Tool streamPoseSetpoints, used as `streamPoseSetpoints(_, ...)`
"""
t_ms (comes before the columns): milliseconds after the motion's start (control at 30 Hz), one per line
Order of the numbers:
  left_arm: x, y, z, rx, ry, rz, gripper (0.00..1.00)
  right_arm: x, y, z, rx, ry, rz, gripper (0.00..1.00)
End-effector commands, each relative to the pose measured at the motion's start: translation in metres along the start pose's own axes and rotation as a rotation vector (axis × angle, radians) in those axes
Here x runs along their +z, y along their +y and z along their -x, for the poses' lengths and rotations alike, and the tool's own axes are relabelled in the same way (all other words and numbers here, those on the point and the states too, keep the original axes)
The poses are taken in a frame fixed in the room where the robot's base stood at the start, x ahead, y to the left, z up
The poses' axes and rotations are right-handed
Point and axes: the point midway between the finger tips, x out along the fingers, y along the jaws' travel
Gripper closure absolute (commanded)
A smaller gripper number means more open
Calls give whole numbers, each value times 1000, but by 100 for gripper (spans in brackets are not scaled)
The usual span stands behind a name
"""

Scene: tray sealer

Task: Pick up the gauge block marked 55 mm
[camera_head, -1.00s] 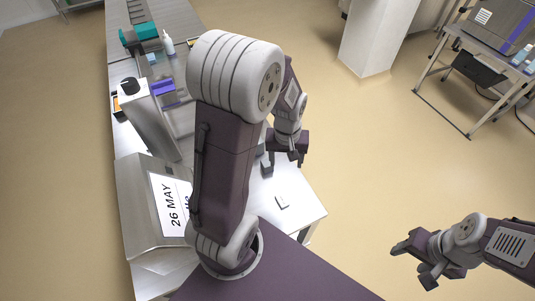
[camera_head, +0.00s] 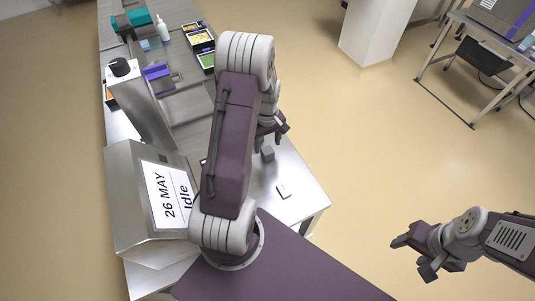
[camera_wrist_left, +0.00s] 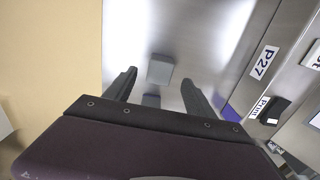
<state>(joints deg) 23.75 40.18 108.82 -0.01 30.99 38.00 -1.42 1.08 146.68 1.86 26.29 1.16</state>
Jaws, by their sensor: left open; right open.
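A small dark grey block (camera_head: 267,154) stands on the steel table, just below my left gripper (camera_head: 272,138) in the head view. In the left wrist view two grey blocks show: one farther block (camera_wrist_left: 160,68) and one nearer block (camera_wrist_left: 151,101), partly hidden by the gripper body. My left gripper (camera_wrist_left: 158,82) is open, with both blocks in the span between its fingers and nothing gripped. No 55 mm marking is legible on either block. My right gripper (camera_head: 413,259) is open and empty, out over the floor at the right.
A small flat item with a pale top (camera_head: 283,191) lies near the table's right edge. The sealer's display (camera_head: 172,194) reads "26 MAY Idle". Food trays (camera_head: 203,49) and a white bottle (camera_head: 163,31) stand farther back. My left arm hides part of the table.

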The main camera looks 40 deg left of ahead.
Motion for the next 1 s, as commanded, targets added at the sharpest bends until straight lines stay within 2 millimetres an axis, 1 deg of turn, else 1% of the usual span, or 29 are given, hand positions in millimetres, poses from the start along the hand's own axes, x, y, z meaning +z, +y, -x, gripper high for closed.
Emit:
streamPoseSetpoints(67,1,0,-9,-2,-2,-1,36,0,0,-1,0,0,0,44)
streamPoseSetpoints(200,1,0,-37,-3,-3,-1,36,0,0,-2,0,0,0,44)
streamPoseSetpoints(300,0,1,-48,-1,-2,-1,36,0,0,-3,0,0,0,44)
streamPoseSetpoints(533,0,1,-51,0,0,-1,36,0,0,-3,0,0,0,44)
streamPoseSetpoints(567,0,1,-51,0,0,-1,39,0,0,-3,0,0,0,44)
streamPoseSetpoints(600,0,1,-51,0,0,-1,50,0,0,-3,0,0,0,44)
streamPoseSetpoints(667,0,1,-51,0,0,-1,67,0,0,-3,0,0,0,44)
streamPoseSetpoints(700,0,1,-51,0,0,-1,78,0,0,-3,0,0,0,44)
streamPoseSetpoints(767,0,1,-51,0,0,-1,95,0,0,-3,0,0,0,44)
streamPoseSetpoints(800,0,1,-51,0,0,-1,100,0,0,-3,0,0,0,44)
streamPoseSetpoints(1000,0,1,-50,0,0,-1,100,0,0,-3,0,0,0,44)
